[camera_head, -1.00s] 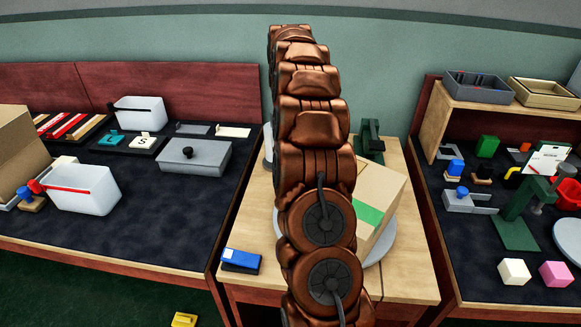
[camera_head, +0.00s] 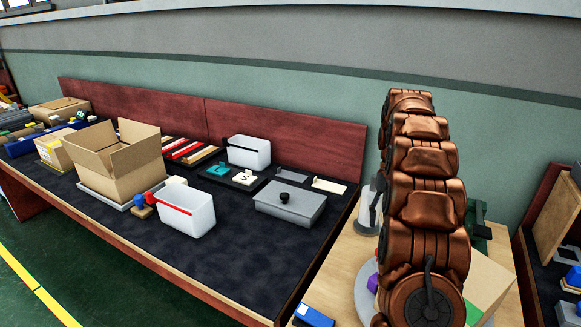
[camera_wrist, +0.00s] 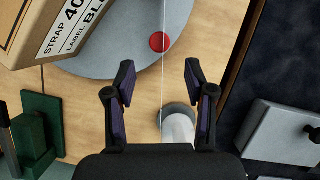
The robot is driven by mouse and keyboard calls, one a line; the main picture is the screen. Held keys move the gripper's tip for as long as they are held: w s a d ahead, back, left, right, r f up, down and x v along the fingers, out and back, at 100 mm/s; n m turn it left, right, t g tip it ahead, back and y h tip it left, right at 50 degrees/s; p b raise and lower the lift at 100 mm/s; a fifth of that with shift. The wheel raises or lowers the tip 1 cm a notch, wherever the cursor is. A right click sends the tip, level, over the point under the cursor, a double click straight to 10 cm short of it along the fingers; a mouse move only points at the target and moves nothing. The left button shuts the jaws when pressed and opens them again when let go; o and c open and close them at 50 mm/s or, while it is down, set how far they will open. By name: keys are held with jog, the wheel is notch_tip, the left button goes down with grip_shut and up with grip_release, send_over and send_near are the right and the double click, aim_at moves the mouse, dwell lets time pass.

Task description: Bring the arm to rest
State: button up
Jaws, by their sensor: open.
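My arm, brown and segmented, stands upright on the right side of the head view, in front of a wooden table (camera_head: 345,245). My gripper (camera_wrist: 158,78) shows in the wrist view with its two dark fingers apart and nothing between them. It points toward a round grey plate (camera_wrist: 100,62) on the wooden table. A red disc (camera_wrist: 160,42) lies on that plate near the fingertips. A cardboard box (camera_wrist: 50,30) with a printed label sits on the plate at the upper left. In the head view my arm hides much of the box.
A white cylinder (camera_wrist: 178,125) stands close by my gripper, and a green fixture (camera_wrist: 40,125) is at left. The dark bench at left holds an open carton (camera_head: 120,165), a white bin (camera_head: 187,212) and a grey lidded box (camera_head: 290,205). A blue object (camera_head: 314,316) lies at the table's front.

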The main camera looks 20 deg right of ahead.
jog(key=s+a+r+n+h+p, duration=0.1)
jog(key=s+a+r+n+p, duration=0.25)
jog(key=a, duration=0.65)
jog(key=s+a+r+h+p, duration=0.1)
jog(key=s+a+r+p, duration=0.1)
jog(key=s+a+r, duration=0.45)
jog(key=s+a+n+t+p, duration=0.1)
jog(key=s+a+n+p, duration=0.2)
jog(key=s+a, duration=1.1)
jog(key=s+p, duration=0.2)
jog(key=s, duration=0.2)
jog(key=shift+a+n+t+h, duration=0.15)
jog(key=shift+n+t+h, duration=0.15)
jog(key=shift+n+t, duration=0.1)
